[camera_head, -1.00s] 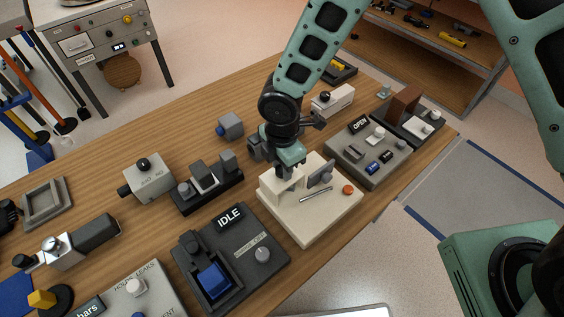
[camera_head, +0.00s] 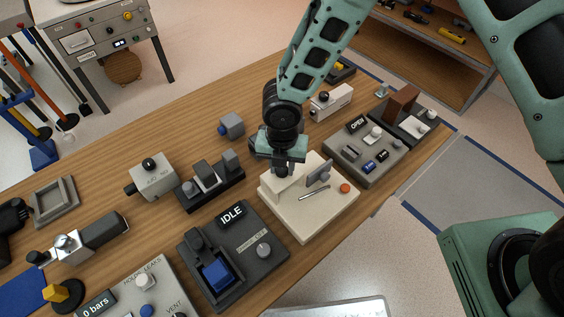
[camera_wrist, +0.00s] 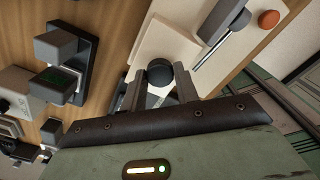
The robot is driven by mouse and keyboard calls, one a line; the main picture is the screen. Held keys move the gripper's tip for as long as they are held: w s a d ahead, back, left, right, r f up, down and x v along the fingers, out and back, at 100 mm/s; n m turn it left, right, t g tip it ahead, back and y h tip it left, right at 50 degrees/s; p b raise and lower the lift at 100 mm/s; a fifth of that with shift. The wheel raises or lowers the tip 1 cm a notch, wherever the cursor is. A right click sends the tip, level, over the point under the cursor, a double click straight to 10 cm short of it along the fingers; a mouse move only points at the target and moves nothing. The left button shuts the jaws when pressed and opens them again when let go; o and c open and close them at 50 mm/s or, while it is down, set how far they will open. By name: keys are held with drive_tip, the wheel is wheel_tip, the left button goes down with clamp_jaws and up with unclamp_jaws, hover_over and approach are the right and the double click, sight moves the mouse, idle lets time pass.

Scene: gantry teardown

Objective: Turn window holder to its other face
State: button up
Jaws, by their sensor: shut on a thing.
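A small dark round piece (camera_wrist: 160,72), which I take to be the window holder, sits between my fingertips in the wrist view. My gripper (camera_wrist: 160,85) is shut on it, with one finger on each side. In the head view my gripper (camera_head: 283,171) points down at the back left part of a cream fixture (camera_head: 325,222). The held piece is hidden there by the gripper, and I cannot tell which of its faces is up. I cannot tell whether it touches the fixture.
The fixture carries an upright grey plate (camera_head: 318,173), a metal rod (camera_head: 314,193) and an orange button (camera_head: 345,188). A dark stand with grey blocks (camera_head: 212,193) is close on the left. The IDLE box (camera_head: 240,249) is in front, the OPEN panel (camera_head: 362,160) to the right.

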drive_tip(key=shift+n, duration=0.4)
drive_tip(key=o, duration=1)
drive_tip(key=shift+c, duration=0.2)
wheel_tip(320, 180, up, 17)
drive_tip(key=shift+r+b, duration=0.2)
drive_tip(key=shift+b, duration=0.25)
drive_tip(key=s+d+r+m+b, duration=0.1)
drive_tip(key=s+d+r+m, duration=0.2)
drive_tip(key=s+m, duration=0.6)
drive_tip(key=s+d+r+m+b, duration=0.1)
drive_tip(key=s+d+r+m, duration=0.2)
drive_tip(key=m, duration=1.4)
drive_tip(key=s+d, duration=0.4)
drive_tip(key=s, duration=0.2)
drive_tip(key=shift+y, duration=0.3)
